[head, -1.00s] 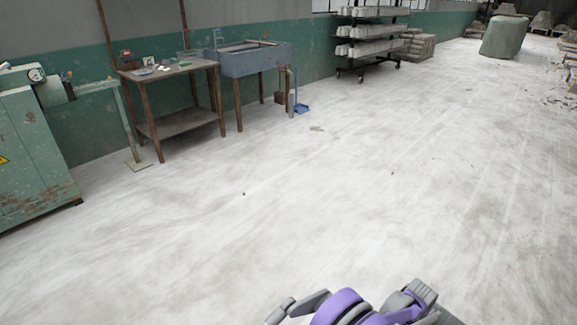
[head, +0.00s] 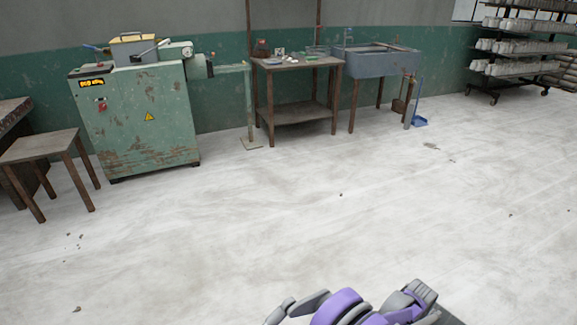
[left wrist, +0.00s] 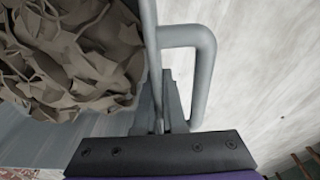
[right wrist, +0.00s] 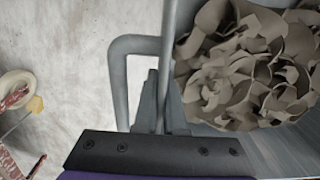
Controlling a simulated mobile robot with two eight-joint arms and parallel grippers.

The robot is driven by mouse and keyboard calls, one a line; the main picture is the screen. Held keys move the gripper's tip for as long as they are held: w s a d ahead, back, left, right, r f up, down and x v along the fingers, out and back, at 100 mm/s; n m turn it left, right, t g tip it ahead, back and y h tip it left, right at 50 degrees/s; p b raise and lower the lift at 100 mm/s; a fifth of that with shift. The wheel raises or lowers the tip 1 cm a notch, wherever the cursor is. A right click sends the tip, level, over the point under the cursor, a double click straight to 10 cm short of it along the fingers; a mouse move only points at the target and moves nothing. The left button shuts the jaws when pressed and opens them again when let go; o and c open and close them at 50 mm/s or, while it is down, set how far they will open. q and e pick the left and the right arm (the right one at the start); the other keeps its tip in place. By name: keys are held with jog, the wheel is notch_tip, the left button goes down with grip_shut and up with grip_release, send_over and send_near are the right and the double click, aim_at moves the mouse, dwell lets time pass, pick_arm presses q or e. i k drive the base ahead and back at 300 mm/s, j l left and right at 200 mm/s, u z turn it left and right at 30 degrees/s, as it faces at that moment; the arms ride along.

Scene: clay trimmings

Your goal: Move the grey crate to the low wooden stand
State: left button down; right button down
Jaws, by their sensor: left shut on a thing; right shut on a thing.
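The grey crate shows in the left wrist view (left wrist: 40,138) and the right wrist view (right wrist: 262,152), filled with curled grey-brown clay trimmings. My left gripper (left wrist: 162,112) is shut on the crate's rim beside a grey bar handle. My right gripper (right wrist: 158,112) is shut on the rim at the opposite handle. The crate's underside is hidden, and the head view does not clearly show the crate. A low wooden stand (head: 42,146) with a bare top and splayed legs is at the far left of the head view, well away from me.
A worn green machine (head: 145,120) stands right of the stand. A wooden table with small items (head: 298,65), a grey sink (head: 382,65) and a wheeled rack (head: 515,70) line the wall. A darker table (head: 12,115) adjoins the stand. The floor ahead is mostly clear.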

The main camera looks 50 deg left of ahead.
aim_at(41, 142)
jog(key=u, duration=3.25)
jog(key=i+j+u, duration=0.2)
jog(key=u, duration=0.2)
jog(key=i+j, duration=0.35)
jog(key=i, duration=0.2)
jog(key=i+j, duration=0.5)
jog(key=i, duration=0.7)
